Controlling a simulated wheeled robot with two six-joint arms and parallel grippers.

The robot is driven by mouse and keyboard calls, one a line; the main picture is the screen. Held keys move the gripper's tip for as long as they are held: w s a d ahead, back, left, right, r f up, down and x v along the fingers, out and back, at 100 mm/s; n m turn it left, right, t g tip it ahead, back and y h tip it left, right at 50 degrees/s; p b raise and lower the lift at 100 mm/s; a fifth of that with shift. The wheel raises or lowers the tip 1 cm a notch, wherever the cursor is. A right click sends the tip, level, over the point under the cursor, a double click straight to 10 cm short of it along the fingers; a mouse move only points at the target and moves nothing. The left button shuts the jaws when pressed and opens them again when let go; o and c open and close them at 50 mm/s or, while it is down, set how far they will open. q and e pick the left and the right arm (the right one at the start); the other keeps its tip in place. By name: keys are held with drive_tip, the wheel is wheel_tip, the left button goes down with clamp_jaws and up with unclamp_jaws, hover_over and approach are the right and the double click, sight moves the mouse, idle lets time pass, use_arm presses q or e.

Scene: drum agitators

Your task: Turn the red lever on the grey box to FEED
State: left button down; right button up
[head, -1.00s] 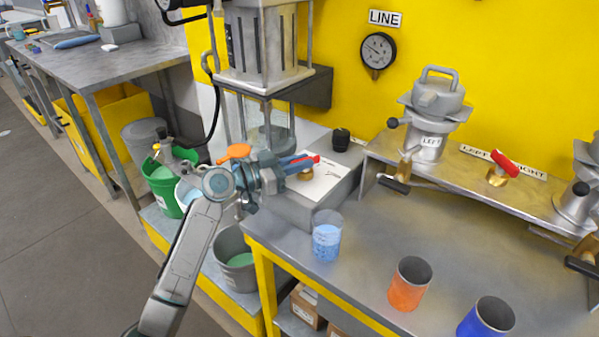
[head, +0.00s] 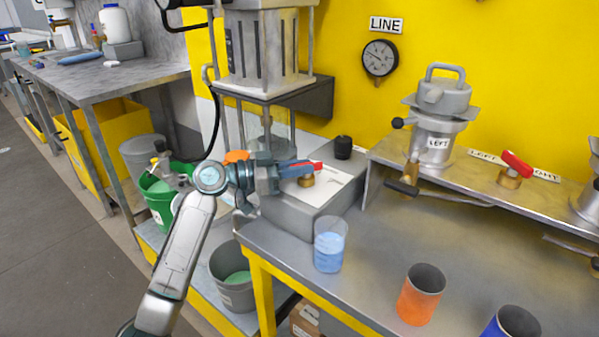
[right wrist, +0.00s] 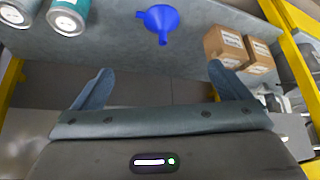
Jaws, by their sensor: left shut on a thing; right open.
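The red lever (head: 315,166) sits on a brass valve body (head: 306,181) on top of the grey box (head: 285,217), at the left end of the bench. My left gripper (head: 297,170) comes in from the left and is shut on the lever. Its fingers hide most of the lever, and only a short red part shows. A white label plate (head: 331,185) lies on the box top under the lever, but its lettering is too small to read. My right gripper (right wrist: 161,72) is open and empty in the right wrist view.
A clear cup of blue liquid (head: 329,246) stands close to the box. An orange cup (head: 420,294) and a blue cup (head: 512,325) stand further right. A second red lever (head: 516,164) is on the back shelf. A blue funnel (right wrist: 161,20) lies beyond my right gripper.

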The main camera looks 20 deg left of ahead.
idle(0.5)
use_arm(q)
drive_tip(key=c, duration=1.5)
unclamp_jaws()
drive_tip(key=shift+o, duration=0.2)
drive_tip(key=shift+r, duration=0.5)
wheel_tip(320, 180, up, 3)
drive_tip(key=shift+s+f, duration=0.15)
drive_tip(key=s+d, duration=0.2)
drive_tip(key=s, duration=0.5)
drive_tip(key=s+d+r, duration=0.1)
drive_tip(key=s+d, duration=0.1)
drive_tip(key=s, duration=0.6)
drive_tip(key=shift+d+b, duration=0.3)
drive_tip(key=shift+r, duration=0.1)
